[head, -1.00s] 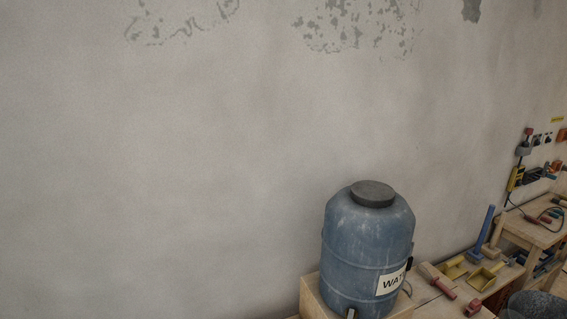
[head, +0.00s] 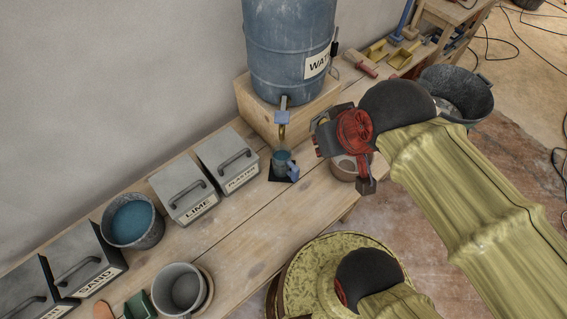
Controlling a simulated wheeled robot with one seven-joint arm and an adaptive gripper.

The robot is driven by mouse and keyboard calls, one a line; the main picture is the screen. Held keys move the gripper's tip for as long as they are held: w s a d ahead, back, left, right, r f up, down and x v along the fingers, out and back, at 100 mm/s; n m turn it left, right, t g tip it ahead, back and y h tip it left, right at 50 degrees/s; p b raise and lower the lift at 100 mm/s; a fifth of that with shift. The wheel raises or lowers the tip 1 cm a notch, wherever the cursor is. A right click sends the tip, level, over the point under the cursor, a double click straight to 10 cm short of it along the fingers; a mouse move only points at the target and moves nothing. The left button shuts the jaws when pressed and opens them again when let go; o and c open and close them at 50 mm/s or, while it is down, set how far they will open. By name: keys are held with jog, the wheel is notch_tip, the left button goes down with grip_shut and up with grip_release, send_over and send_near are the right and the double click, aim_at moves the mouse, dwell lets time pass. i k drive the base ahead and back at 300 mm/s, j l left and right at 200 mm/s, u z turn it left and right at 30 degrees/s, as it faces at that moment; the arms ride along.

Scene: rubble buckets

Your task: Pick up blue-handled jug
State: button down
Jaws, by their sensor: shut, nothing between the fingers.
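The small blue-handled jug (head: 281,158) stands upright on a dark square pad (head: 276,176) on the wooden bench, under the tap of the water barrel. Its blue handle (head: 292,170) is on its right side, toward my gripper. My gripper (head: 340,143), with red and dark grey parts, is shut and empty in the head view, to the right of the jug and apart from it in the picture. Its fingertips are hard to make out.
The blue water barrel (head: 290,45) stands on a wooden box (head: 262,110) behind the jug; its tap (head: 283,112) hangs over the jug. Lidded lime and plaster bins (head: 227,158) stand to the left. A brown pot (head: 347,168) is partly hidden behind my gripper.

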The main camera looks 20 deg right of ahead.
aim_at(282, 167)
jog(key=u, duration=3.3)
jog(key=k+z, duration=0.15)
jog(key=z, duration=2.75)
jog(key=j+z, duration=0.15)
jog(key=j, duration=0.3)
jog(key=k+j+z, duration=0.15)
jog(key=j, duration=0.25)
